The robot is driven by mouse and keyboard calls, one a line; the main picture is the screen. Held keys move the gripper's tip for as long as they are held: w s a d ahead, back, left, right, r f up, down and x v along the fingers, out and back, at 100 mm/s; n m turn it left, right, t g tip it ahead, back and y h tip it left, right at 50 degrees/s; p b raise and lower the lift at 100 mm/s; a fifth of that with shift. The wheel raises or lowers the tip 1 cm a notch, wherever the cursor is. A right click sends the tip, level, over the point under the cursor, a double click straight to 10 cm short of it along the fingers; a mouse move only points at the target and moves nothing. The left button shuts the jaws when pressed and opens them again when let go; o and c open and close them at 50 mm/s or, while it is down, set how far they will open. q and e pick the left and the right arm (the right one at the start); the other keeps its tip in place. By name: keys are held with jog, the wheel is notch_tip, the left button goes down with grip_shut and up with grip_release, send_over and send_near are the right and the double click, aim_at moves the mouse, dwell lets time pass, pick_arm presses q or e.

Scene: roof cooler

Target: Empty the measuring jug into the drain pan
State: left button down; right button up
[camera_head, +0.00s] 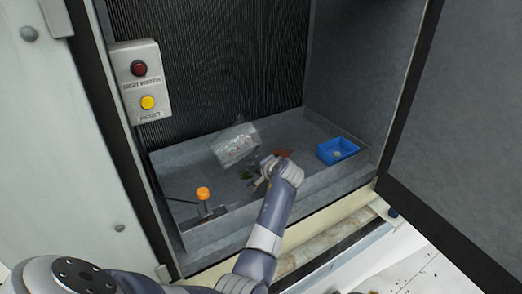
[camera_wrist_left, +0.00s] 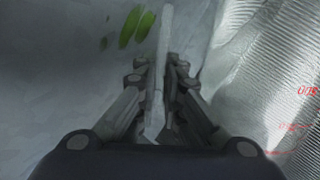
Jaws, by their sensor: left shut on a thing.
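The clear measuring jug (camera_head: 234,146) is in the head view, over the grey drain pan (camera_head: 325,180) at the bottom of the cabinet. Its red graduation marks show at the right of the left wrist view (camera_wrist_left: 305,92). My left gripper (camera_head: 264,174) is shut on the jug's pale upright handle, which runs between the fingers in the wrist view (camera_wrist_left: 162,85). The jug looks tilted in the head view. I cannot make out any liquid in it. My right gripper is not in view.
A blue tray (camera_head: 337,150) sits at the pan's right end. An orange-topped part (camera_head: 203,193) stands at the left front. Green leaves (camera_wrist_left: 137,25) and a brown leaf (camera_head: 283,153) lie in the pan. A switch box (camera_head: 141,82) is on the left; the open door (camera_head: 455,140) is right.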

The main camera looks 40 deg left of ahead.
pick_arm(q)
jog(key=shift+w+f, duration=0.1)
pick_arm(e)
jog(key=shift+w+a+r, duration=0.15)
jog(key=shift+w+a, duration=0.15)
pick_arm(q)
jog(key=shift+s, duration=0.2)
dwell(0.4)
